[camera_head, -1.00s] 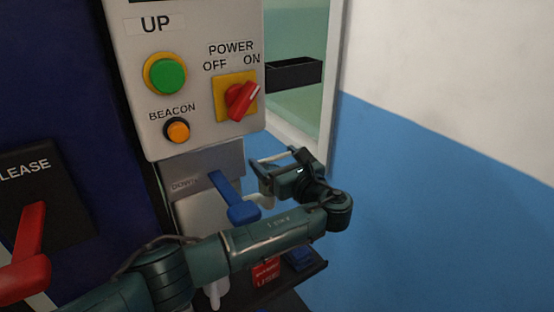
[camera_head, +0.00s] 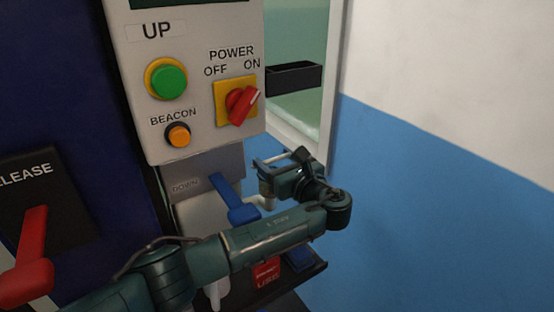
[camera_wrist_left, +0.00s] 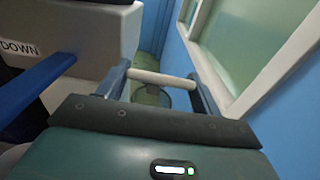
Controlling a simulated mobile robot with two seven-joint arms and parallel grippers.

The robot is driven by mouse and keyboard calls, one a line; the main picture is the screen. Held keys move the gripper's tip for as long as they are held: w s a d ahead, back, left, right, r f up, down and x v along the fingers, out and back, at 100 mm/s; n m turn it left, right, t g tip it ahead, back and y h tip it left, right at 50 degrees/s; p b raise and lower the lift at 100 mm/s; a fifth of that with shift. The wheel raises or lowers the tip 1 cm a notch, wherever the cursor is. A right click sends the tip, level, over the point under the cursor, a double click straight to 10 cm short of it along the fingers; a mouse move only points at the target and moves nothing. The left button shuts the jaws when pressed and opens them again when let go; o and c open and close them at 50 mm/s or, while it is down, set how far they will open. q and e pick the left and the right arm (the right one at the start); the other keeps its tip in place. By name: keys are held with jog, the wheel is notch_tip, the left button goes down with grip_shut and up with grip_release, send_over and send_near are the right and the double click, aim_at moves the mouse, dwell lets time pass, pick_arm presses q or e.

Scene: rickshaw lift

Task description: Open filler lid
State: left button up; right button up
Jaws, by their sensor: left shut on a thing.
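My left gripper (camera_head: 272,161) is just below and right of the grey control panel, in front of the window frame. In the left wrist view its two fingers stand apart, with a pale bar (camera_wrist_left: 160,78) spanning between them; the gripper is shut on this bar. Behind the bar a dark-rimmed round thing (camera_wrist_left: 150,96) shows in part, low down between the fingers. I cannot tell whether it or the bar belongs to the filler lid. A white body (camera_head: 199,215), partly hidden by my left arm, sits under the panel. My right gripper is not in view.
The blue DOWN lever (camera_head: 234,202) sticks out close left of the gripper and also shows in the left wrist view (camera_wrist_left: 38,88). The panel (camera_head: 195,55) hangs above, and a red release lever (camera_head: 30,255) is at far left. A blue-white wall (camera_head: 430,180) is on the right.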

pick_arm(q)
jog(key=shift+w+a+r+g+h+p, duration=0.2)
jog(key=shift+r+g+h+p, duration=0.3)
jog(key=shift+p, duration=0.4)
jog(key=shift+w+a+r, duration=0.1)
jog(key=shift+w+r, duration=0.05)
jog(key=shift+w+a+r+g+h, duration=0.15)
jog(key=shift+w+g+h, duration=0.1)
jog(key=shift+g, duration=0.15)
jog(key=shift+w+a+r+g+h, duration=0.1)
jog(key=shift+g+h, duration=0.15)
jog(key=shift+g, duration=0.15)
jog(key=shift+w+a+r+g+h, duration=0.3)
jog(key=shift+w+g+h, duration=0.2)
jog(key=shift+g, duration=0.2)
jog(key=shift+w+a+r+g+h, duration=0.3)
jog(key=shift+w+g+h, duration=0.15)
jog(key=shift+g, duration=0.25)
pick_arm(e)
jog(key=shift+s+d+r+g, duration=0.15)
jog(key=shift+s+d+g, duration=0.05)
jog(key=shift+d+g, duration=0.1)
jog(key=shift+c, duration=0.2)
